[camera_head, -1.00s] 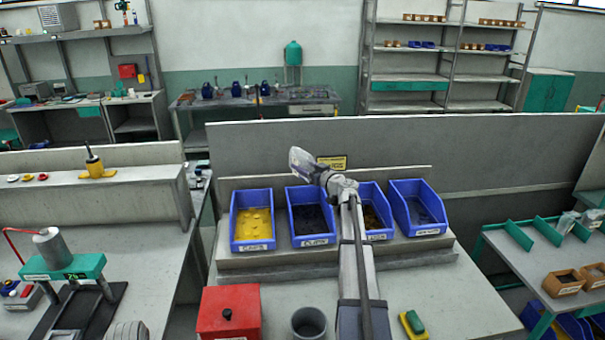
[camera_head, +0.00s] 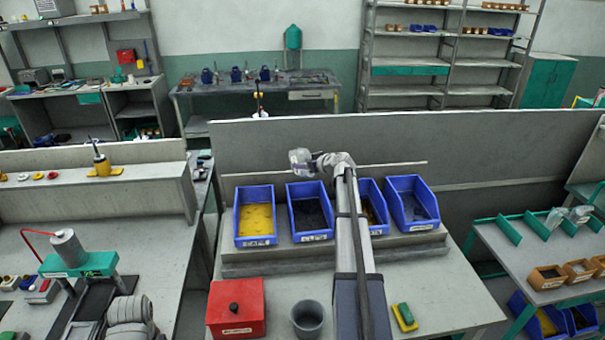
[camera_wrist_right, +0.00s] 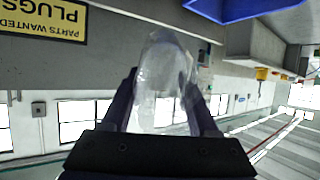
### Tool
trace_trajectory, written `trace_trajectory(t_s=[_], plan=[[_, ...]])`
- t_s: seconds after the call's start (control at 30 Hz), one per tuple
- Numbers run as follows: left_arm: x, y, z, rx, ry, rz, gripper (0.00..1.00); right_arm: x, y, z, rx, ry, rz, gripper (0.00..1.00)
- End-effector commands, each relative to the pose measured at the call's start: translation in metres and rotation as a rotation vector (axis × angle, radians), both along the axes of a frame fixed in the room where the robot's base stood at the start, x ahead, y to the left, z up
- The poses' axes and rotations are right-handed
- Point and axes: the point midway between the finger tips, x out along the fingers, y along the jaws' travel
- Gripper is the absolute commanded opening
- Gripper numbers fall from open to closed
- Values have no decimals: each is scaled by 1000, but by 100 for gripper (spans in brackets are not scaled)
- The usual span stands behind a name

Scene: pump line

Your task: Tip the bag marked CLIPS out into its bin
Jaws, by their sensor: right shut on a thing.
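A clear plastic bag (camera_head: 299,161) is held in my right gripper (camera_head: 316,163), above and behind the second blue bin from the left. In the right wrist view the bag (camera_wrist_right: 163,85) sits between the two dark fingers (camera_wrist_right: 162,105). It looks see-through and greyish; no marking on it can be read and its contents are unclear. The second blue bin (camera_head: 312,237) holds dark parts, and its front label seems to read CLIPS. The bag is apart from the bin. My left gripper is not in view.
A blue bin with yellow parts (camera_head: 256,241) stands to the left, and two more blue bins (camera_head: 416,230) to the right, one partly behind my arm. A red box (camera_head: 236,315), a grey cup (camera_head: 307,330) and a green-yellow sponge (camera_head: 405,318) are in front. A low wall rises behind.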

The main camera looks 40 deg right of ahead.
Motion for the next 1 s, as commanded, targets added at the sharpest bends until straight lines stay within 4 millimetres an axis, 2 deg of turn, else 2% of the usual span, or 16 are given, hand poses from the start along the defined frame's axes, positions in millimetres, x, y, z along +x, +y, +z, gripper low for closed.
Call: trace_trajectory(t_s=[0.03, 0.3, 0.43, 0.7, 1.0], plan=[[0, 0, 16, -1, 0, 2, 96, 2, 0, 10, -1, 31, 2, 7], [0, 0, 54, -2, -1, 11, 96, 2, -1, 14, -6, 208, 0, 7], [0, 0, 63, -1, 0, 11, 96, 2, 0, 13, -7, 274, 2, 7], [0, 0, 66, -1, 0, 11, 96, 0, 0, 10, -7, 310, 1, 7], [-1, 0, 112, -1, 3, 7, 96, 4, -1, 24, -13, 523, 1, 7]])
